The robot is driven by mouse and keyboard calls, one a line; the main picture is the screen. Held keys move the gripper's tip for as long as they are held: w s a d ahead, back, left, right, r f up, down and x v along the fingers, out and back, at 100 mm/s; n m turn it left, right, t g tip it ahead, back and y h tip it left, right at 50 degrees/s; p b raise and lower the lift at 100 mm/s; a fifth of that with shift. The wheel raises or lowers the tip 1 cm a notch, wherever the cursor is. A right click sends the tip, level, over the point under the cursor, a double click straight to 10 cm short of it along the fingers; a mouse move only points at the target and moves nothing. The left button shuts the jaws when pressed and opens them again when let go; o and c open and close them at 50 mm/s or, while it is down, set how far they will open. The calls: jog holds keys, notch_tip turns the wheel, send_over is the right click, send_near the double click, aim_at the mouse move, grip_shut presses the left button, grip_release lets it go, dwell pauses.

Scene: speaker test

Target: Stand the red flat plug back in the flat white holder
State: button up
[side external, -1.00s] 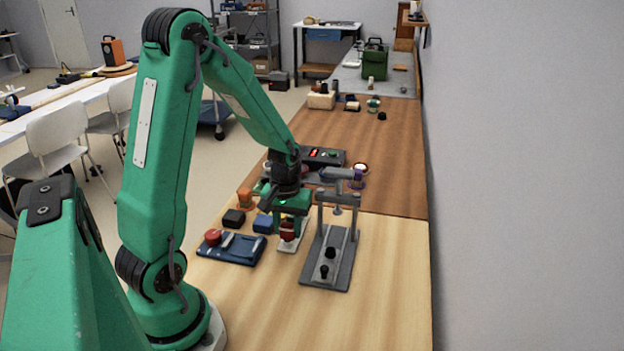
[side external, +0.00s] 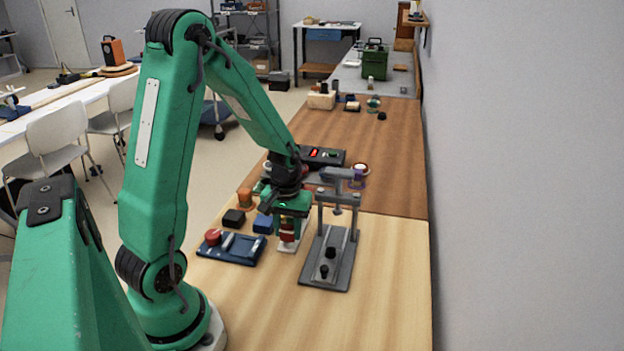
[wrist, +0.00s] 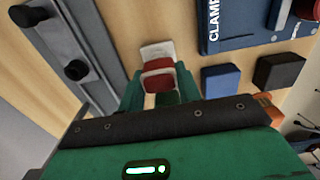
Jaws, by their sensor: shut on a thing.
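My gripper (side external: 290,233) points down over the workbench, shut on the red flat plug (side external: 289,225). In the wrist view the plug (wrist: 158,83) shows between the green fingers, with a pale line across it. The flat white holder (side external: 287,247) lies on the wood right below the fingers. Its white end also shows past the plug in the wrist view (wrist: 156,48). The fingers hide part of the plug and holder, so I cannot tell whether the plug touches the holder or is above it.
A grey clamp stand (side external: 328,262) with an upright frame stands close on the right. A blue tray (side external: 232,249) with a red knob lies to the left. A blue block (side external: 263,223) and a black block (side external: 234,218) are behind it. The front wood is clear.

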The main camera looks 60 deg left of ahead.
jog(key=shift+f, duration=0.15)
jog(key=o, duration=1.1)
jog(key=shift+r, duration=3.8)
jog(key=shift+d+r, duration=0.1)
